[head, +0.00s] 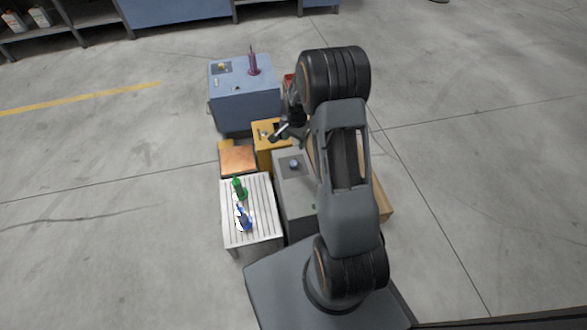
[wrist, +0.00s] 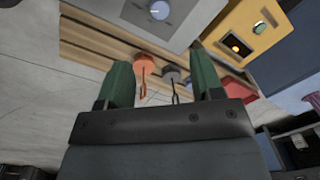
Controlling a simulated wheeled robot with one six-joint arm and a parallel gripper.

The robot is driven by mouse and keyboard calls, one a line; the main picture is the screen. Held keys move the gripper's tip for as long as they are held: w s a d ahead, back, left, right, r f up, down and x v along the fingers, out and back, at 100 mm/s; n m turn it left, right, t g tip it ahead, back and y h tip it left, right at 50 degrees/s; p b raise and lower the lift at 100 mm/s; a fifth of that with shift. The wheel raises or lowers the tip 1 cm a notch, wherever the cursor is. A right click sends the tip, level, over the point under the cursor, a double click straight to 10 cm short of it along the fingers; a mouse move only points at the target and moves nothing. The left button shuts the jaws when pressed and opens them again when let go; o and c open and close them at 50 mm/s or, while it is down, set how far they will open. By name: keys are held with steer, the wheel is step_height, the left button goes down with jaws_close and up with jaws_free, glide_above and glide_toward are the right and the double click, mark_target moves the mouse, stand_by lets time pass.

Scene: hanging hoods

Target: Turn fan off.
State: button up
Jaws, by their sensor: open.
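I cannot pick out a fan by shape. A grey box (head: 285,190) stands left of my arm, with a round blue-grey dial (head: 294,164) on top; the dial also shows at the top of the wrist view (wrist: 160,10). Behind it is a yellow box (head: 262,146). In the wrist view its face has a dark panel with a small lit spot (wrist: 237,46) and a green part (wrist: 260,27). My gripper (head: 283,130) is open near the yellow box in the head view. In the wrist view its green fingers (wrist: 165,78) stand apart with nothing clearly gripped.
An orange piece (wrist: 143,63) and a grey piece (wrist: 172,73) with hooks sit along a wooden rail (wrist: 95,40). A blue cabinet (head: 245,105) carries a purple bottle (head: 253,65). A slatted table (head: 262,225) holds green and blue bottles. Open floor lies around.

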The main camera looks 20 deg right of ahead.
mark_target(293, 163)
steer(key=f+b, duration=0.2)
steer(key=f, duration=0.3)
steer(key=f+b, duration=0.1)
steer(key=f, duration=0.3)
steer(key=f+b, duration=0.2)
steer(key=f, duration=0.3)
steer(key=shift+w+a+f+b, duration=0.1)
steer(key=shift+w+f+b, duration=0.2)
steer(key=shift+w+b, duration=0.05)
steer(key=shift+c, duration=0.3)
steer(key=c, duration=0.9)
steer(key=shift+o, duration=0.2)
